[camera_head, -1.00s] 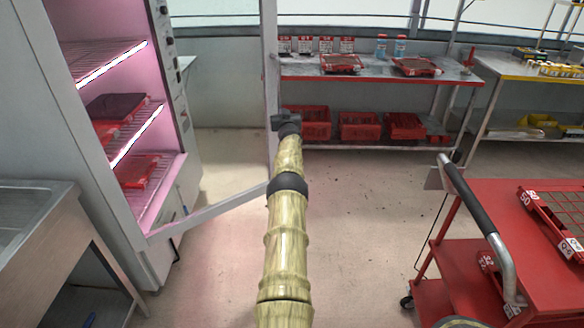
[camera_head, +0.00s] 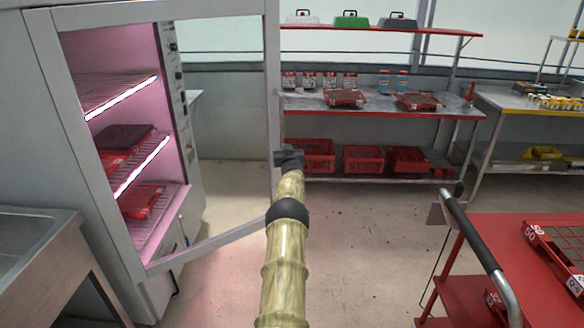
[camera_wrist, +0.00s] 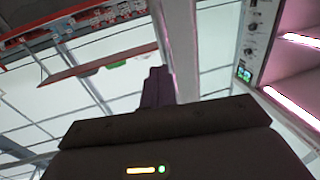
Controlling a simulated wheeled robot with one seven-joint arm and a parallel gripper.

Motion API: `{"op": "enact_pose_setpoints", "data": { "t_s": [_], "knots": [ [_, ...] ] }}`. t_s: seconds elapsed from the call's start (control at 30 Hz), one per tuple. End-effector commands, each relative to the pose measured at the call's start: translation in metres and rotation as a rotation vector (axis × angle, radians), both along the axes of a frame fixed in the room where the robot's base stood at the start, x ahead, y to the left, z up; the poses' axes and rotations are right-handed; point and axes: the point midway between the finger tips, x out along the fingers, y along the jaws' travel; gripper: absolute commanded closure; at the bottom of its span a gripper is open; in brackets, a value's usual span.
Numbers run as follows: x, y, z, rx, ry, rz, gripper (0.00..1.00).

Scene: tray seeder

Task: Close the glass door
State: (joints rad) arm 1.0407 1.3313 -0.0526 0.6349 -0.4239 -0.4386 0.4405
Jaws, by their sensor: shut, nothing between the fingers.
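The glass door (camera_head: 272,90) of the growing cabinet (camera_head: 185,130) stands open. Its pale frame runs from the cabinet's left side to a free upright edge at mid-picture, and the pane is see-through. My gripper (camera_head: 281,158) is shut and empty, right beside that upright edge, on its right in the head view. In the wrist view the dark closed fingers (camera_wrist: 157,87) lie close against the door's upright frame (camera_wrist: 178,45); I cannot tell whether they touch it. The lit cabinet interior shows at the right there.
Wire shelves with red trays (camera_head: 143,200) are inside the cabinet. A steel sink bench (camera_head: 40,235) stands at left. A red trolley (camera_head: 500,245) stands at right. A shelving rack (camera_head: 385,110) is behind my gripper. The floor between is clear.

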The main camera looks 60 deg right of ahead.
Motion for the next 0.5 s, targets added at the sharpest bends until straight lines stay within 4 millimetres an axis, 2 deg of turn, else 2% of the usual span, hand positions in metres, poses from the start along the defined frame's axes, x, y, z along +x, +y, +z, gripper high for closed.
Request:
{"op": "enact_pose_setpoints", "data": {
  "t_s": [0.03,0.5],
  "knots": [
    [-0.010,-0.003,0.000,0.000,0.001,-0.011,1.00],
    [-0.043,0.012,0.000,0.000,0.000,-0.021,1.00]
  ]
}}
